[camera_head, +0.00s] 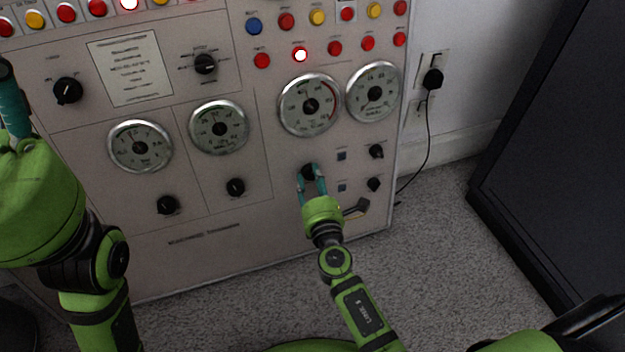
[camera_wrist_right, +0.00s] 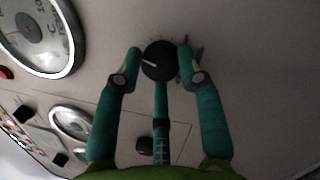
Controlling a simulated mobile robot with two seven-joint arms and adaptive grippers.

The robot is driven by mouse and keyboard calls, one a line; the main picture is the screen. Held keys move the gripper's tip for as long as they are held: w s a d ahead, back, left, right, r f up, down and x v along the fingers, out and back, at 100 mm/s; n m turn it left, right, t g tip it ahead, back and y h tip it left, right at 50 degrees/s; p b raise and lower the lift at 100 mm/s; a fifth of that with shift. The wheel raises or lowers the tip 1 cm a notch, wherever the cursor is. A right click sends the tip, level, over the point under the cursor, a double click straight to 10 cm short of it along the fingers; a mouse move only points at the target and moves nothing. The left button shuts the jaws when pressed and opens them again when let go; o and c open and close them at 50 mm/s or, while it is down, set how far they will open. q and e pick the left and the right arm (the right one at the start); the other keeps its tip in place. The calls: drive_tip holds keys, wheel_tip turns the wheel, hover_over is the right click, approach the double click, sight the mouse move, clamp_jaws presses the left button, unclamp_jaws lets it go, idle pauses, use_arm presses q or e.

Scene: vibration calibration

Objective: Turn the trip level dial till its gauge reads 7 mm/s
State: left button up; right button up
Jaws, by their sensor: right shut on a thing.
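My right gripper (camera_head: 312,182) is at a black round dial (camera_head: 308,171) low on the panel, under a round gauge (camera_head: 310,104) with a white face. In the right wrist view the dial (camera_wrist_right: 160,62) has a white pointer mark aimed left, and the teal fingers of the gripper (camera_wrist_right: 160,58) are on both sides of it, shut on it. The labels are too small to read, so I cannot confirm the dial's name. The gauge's exact reading cannot be made out. My left gripper (camera_head: 12,105) is partly in view at the left edge; its fingertips are cut off.
The beige panel (camera_head: 215,262) carries other gauges (camera_head: 372,91) (camera_head: 219,127) (camera_head: 140,146) and black knobs (camera_head: 236,187) (camera_head: 167,205). Small knobs (camera_head: 376,151) sit right of my right gripper. A dark cabinet (camera_head: 560,140) stands at the right, with bare floor (camera_head: 430,250) before it.

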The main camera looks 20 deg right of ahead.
drive_tip(key=shift+a+m+g, duration=0.15)
drive_tip(key=shift+m+g, duration=0.15)
drive_tip(key=shift+m, duration=0.8)
drive_tip(key=o, duration=1.1)
drive_tip(key=shift+f, duration=0.1)
drive_tip(key=shift+o, duration=0.2)
drive_tip(key=s+a, duration=0.1)
drive_tip(key=s, duration=1.1)
drive_tip(key=shift+a+r, duration=0.2)
drive_tip(key=shift+a, duration=0.05)
